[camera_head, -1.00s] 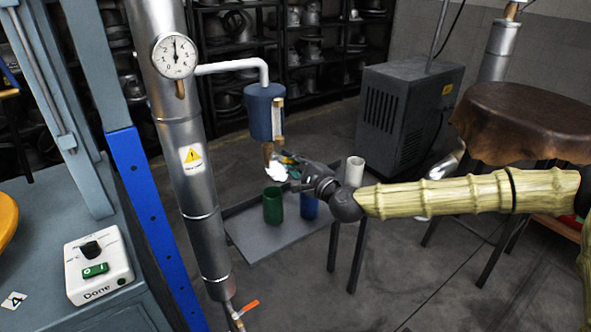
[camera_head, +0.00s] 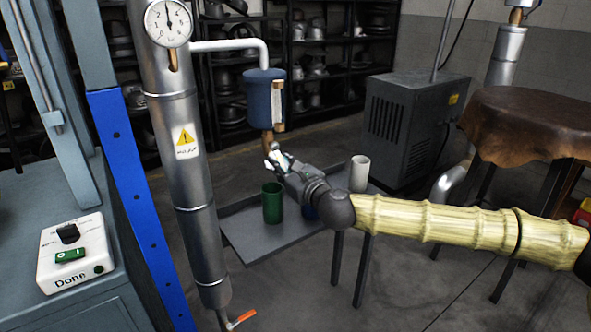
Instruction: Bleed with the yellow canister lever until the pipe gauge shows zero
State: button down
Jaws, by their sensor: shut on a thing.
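The pipe gauge (camera_head: 168,23) is a white round dial on the tall silver pipe (camera_head: 184,165); its needle points nearly straight up, away from the scale's low end. The blue canister (camera_head: 262,98) hangs from a white side pipe, with a sight tube on its side and a brownish outlet (camera_head: 267,138) below. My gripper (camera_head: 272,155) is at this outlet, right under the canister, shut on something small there. The yellow lever is not clearly visible; the fingers cover that spot, so I take it to be what they hold. A whitish patch shows at the fingertips.
An orange-handled valve (camera_head: 242,318) is at the pipe's foot. A grey cabinet (camera_head: 408,125) and a leather-covered table (camera_head: 525,122) stand right.

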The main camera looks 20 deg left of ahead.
jog(key=shift+s+a+f+m+b, duration=0.1)
jog(key=shift+s+a+m+b, duration=0.1)
jog(key=shift+m, duration=0.35)
jog(key=shift+s+a+f+m+b, duration=0.1)
jog(key=shift+s+m+b, duration=0.1)
jog(key=shift+m, duration=0.35)
jog(key=shift+r, duration=0.1)
jog(key=c, duration=1.4)
grip_release()
jog(key=v, duration=1.2)
jog(key=shift+a, duration=0.1)
